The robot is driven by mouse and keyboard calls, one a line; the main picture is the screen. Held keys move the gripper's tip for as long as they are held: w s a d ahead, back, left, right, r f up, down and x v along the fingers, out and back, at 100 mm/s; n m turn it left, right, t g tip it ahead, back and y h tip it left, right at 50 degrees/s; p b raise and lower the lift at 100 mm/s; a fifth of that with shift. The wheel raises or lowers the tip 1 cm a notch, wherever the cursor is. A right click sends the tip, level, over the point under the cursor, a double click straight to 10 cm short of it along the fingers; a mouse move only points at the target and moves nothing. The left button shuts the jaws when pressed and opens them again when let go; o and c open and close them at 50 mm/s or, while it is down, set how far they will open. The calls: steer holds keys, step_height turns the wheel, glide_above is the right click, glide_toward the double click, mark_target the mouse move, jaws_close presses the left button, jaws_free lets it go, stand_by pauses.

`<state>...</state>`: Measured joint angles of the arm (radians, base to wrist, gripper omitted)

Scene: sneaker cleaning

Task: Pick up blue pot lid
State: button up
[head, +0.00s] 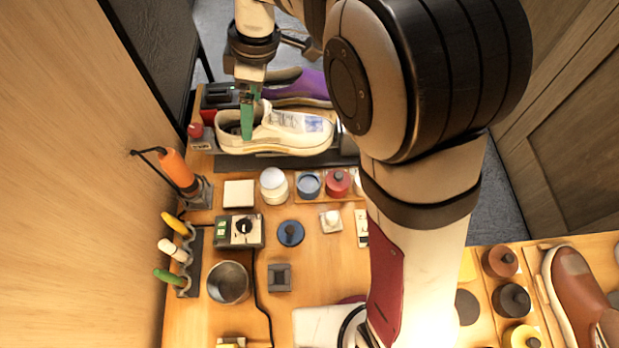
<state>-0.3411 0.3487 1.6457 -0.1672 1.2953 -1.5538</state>
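The blue pot lid (290,234) is a round blue disc with a dark knob, lying flat on the wooden bench near its middle. The blue pot (308,185) stands behind it, slightly right, uncovered with blue showing inside. My gripper (247,128) has green fingers and points down at the opening of a white sneaker (290,133), well behind the lid and to its left. I cannot tell whether the fingers touch the sneaker, or whether they are open or shut. Nothing covers the lid in the head view.
A white pot (273,184) and a red pot (338,182) flank the blue pot. A control box (240,231) sits left of the lid, a small white-topped block (331,221) right. A dark square block (279,277) and metal cup (228,282) are in front. My arm hides part of the right side.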

stand_by(0.4)
steer(key=n+h, duration=0.1)
steer(key=h, duration=0.3)
glide_toward(288, 229)
steer(key=f, duration=0.3)
steer(key=d+f, duration=0.1)
steer(key=f, duration=0.5)
steer(key=shift+d+f, duration=0.35)
steer(key=shift+d, duration=0.05)
steer(key=c, duration=1.4)
steer(key=shift+o, duration=0.2)
steer(key=shift+r, duration=0.15)
